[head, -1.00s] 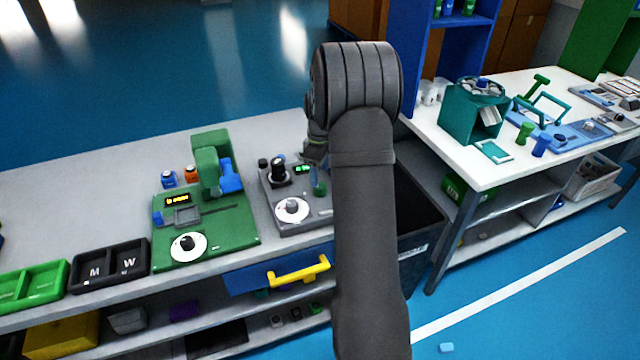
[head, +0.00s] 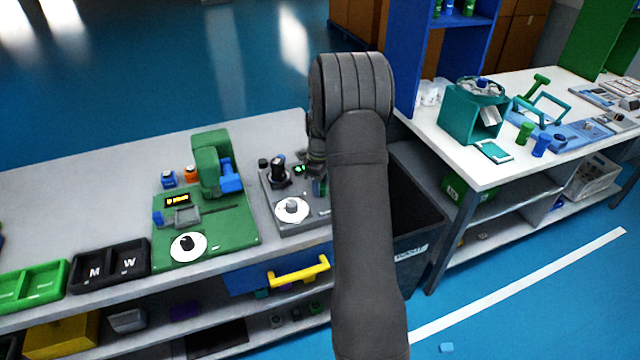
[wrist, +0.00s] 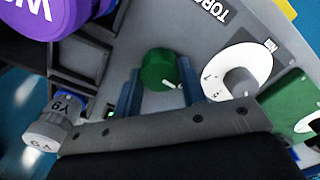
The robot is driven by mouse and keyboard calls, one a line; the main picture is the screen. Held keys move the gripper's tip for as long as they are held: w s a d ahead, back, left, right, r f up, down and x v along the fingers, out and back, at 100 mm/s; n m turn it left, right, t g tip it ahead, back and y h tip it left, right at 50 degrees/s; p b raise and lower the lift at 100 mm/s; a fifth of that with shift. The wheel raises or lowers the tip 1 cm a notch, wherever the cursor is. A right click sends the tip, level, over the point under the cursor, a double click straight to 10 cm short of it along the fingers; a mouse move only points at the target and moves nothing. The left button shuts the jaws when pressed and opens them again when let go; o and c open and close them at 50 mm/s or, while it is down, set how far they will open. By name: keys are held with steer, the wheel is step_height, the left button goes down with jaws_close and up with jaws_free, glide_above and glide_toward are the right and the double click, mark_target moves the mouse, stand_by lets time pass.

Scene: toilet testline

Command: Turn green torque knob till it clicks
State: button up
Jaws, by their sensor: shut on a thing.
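The green torque knob (wrist: 157,66) is a short cylinder on the grey panel (wrist: 210,40) of the test station, beside a lettered label that is cut off. My gripper (wrist: 160,76) has one blue finger on each side of the knob and is shut on it. In the head view my gripper (head: 318,186) is low over the right side of the grey station (head: 288,228), and its fingers and my arm mostly hide the knob there. A white dial with a grey knob (wrist: 239,82) is close to the right finger in the wrist view.
A green station (head: 240,240) stands to the left on the bench. A yellow drawer handle (head: 300,272) is below the bench's front edge. In the wrist view, a purple round thing (wrist: 58,14) and grey and blue "6A" parts (wrist: 47,132) are at left. A dark bin is right of my arm.

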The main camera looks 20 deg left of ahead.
steer(key=shift+m, duration=0.4)
steer(key=m, duration=0.6)
steer(key=shift+m, duration=0.3)
steer(key=m, duration=0.6)
steer(key=shift+m, duration=0.3)
steer(key=o, duration=1)
steer(key=shift+r, duration=0.15)
